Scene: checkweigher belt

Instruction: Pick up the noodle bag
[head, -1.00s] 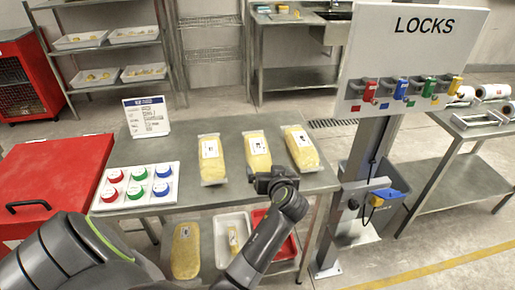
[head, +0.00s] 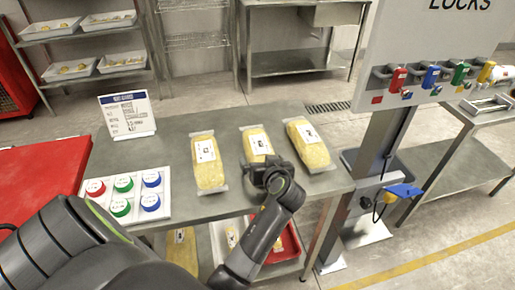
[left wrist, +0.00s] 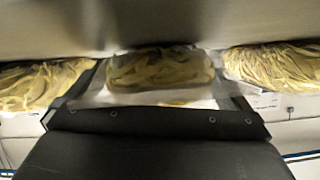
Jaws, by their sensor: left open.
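Three clear noodle bags with yellow contents and white labels lie side by side on the steel table: a left bag (head: 208,164), a middle bag (head: 257,143) and a right bag (head: 309,146). My left gripper (head: 262,171) is at the near end of the middle bag and hides part of that end. In the left wrist view, the open fingers stand on either side of the middle bag's end (left wrist: 160,70), with the other bags outside them. I cannot tell whether the fingers touch it. My right gripper is not in view.
The steel table (head: 180,145) also bears a panel of coloured buttons (head: 127,193) and a white sign (head: 127,115). A red tray (head: 285,245) is on the lower shelf. A post with a LOCKS board (head: 440,50) stands right of the table.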

